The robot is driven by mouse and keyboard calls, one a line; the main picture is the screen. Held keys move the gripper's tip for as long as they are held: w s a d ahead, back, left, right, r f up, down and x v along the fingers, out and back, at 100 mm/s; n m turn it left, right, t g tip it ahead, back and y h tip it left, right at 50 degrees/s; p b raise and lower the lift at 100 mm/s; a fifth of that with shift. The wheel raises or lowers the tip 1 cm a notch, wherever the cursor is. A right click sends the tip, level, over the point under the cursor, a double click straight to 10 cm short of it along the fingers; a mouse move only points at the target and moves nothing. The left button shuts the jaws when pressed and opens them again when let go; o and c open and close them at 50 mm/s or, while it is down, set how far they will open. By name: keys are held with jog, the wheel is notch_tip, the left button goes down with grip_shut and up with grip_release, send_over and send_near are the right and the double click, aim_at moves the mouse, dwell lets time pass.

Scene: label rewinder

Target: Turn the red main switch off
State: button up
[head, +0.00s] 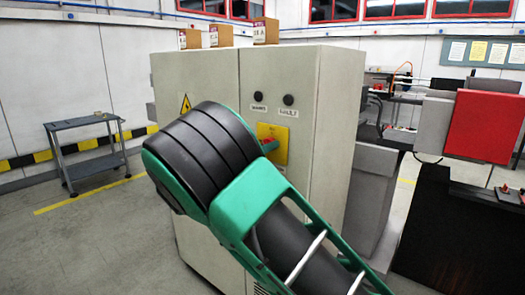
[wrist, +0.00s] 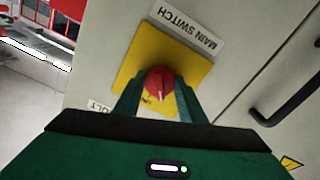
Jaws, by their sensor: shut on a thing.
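The red main switch (wrist: 158,83) is a rotary knob on a yellow plate (wrist: 196,64) in the wrist view, under a "MAIN SWITCH" label (wrist: 187,27) that appears upside down. My gripper (wrist: 158,92) has its two green fingers on either side of the red knob, shut on it. A pale mark shows on the knob's face. In the head view the yellow plate (head: 281,143) is on the front of the cream cabinet (head: 285,72). My arm hides part of the plate and most of the knob there.
Two black round knobs (head: 273,99) sit above the plate on the cabinet. A black door handle (wrist: 296,100) sticks out in the wrist view. Small boxes (head: 265,31) stand on the cabinet top. A grey cart (head: 88,150) stands at left, with clear floor between it and the cabinet.

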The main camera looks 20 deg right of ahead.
jog(key=n, duration=1.1)
jog(key=shift+n, duration=0.3)
dwell(0.4)
jog(key=o, duration=1)
jog(key=shift+w+f, duration=0.1)
jog(key=shift+o, duration=0.2)
jog(key=shift+a, duration=0.1)
jog(key=v, duration=1)
jog(key=shift+s+a, duration=0.25)
jog(key=shift+d, duration=0.15)
